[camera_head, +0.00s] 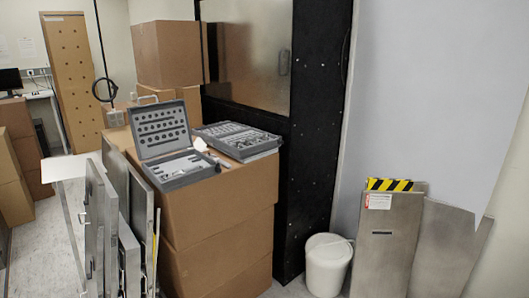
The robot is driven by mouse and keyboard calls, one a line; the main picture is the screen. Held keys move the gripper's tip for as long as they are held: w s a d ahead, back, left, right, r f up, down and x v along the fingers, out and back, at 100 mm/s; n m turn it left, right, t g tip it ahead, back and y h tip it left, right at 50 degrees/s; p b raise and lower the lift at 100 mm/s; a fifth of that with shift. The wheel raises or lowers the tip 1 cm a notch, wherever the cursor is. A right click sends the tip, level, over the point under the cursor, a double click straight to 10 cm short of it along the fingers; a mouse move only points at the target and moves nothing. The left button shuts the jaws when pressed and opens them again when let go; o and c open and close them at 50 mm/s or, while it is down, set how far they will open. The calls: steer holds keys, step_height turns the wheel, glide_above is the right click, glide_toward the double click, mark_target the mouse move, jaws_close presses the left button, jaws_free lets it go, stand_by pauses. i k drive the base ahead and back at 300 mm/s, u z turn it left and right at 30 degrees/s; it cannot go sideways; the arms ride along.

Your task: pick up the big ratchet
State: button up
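An open grey tool case (160,134) stands on a stack of cardboard boxes, its lid raised and its sockets in rows. A second grey tool tray (238,139) with several metal pieces lies just right of it. A pale, long-handled object (201,146) lies between the two; it may be a ratchet, but it is too small to tell. Other tools in the lower half of the open case (182,166) are also too small to name, so I cannot say which is the big ratchet. My gripper is not in view.
The cardboard stack (222,205) carries the cases. Metal panels (120,225) lean close on its left. A black-framed cabinet (308,130) stands behind right. A white bucket (327,265) and leaning metal sheets (388,240) are at the right. Some floor (45,235) is clear at left.

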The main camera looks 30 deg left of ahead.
mark_target(224, 164)
steer(key=u, duration=0.2)
steer(key=i, duration=1.65)
steer(key=u, duration=1.15)
steer(key=i, duration=0.95)
steer(key=u, duration=0.95)
